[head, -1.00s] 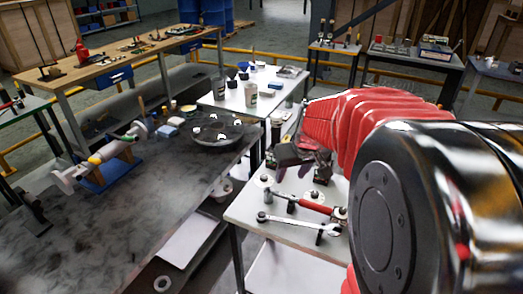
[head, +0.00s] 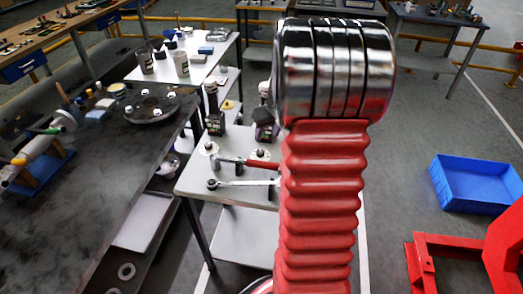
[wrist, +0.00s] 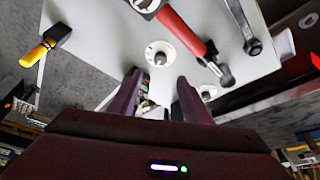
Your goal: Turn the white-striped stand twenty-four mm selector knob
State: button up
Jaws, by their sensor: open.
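In the wrist view a round white disc with a dark knob (wrist: 160,54) stands on the light tabletop, just beyond my fingertips. A second such knob (wrist: 207,92) is partly hidden beside my right finger. In the head view, similar disc-mounted knobs show at the left (head: 208,148) and near my arm (head: 262,154). I cannot make out a white stripe or size marking on any of them. My gripper (wrist: 158,77) is open, its two purple fingers apart with nothing seen between them. In the head view my red arm hides part of the bench.
A red-handled tool (wrist: 182,30) and a metal wrench (wrist: 244,28) lie close to the knobs. A yellow-handled tool (wrist: 38,52) is at the left of the wrist view. A dark workbench (head: 95,170) stands left, and a blue crate (head: 475,184) sits on the floor at right.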

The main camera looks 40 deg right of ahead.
aim_at(261, 152)
jog(key=x, duration=1.3)
jog(key=shift+w+f, duration=0.1)
jog(key=shift+f, duration=0.25)
jog(key=c, duration=1)
